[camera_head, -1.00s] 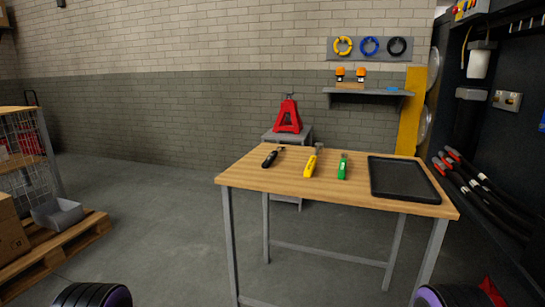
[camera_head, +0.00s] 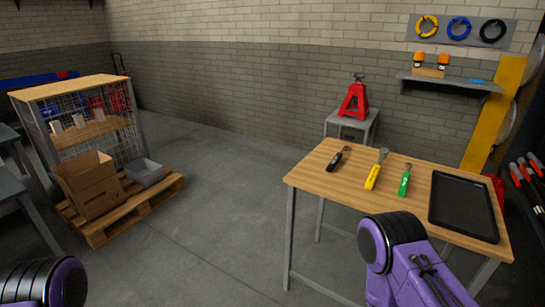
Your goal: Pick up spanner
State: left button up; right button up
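Three hand tools lie side by side on a wooden-topped table (camera_head: 330,178): one with a black handle (camera_head: 335,161), one with a yellow handle (camera_head: 373,177) and one with a green handle (camera_head: 404,182). Their heads are too small to tell which is a spanner. Purple and black links of my arms show at the bottom left and bottom right. Neither gripper is in the picture. The right arm link stands in front of the table's near edge.
A black tray (camera_head: 464,233) lies on the table's right side. A red jack stand (camera_head: 354,101) sits on a small grey stand behind. A pallet (camera_head: 130,215) with a cardboard box (camera_head: 92,188) and grey bin (camera_head: 146,172) is at left. The floor between is clear.

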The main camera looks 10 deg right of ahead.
aim_at(332, 165)
jog(key=u, duration=0.4)
jog(key=i, duration=2.9)
jog(key=z, duration=3.75)
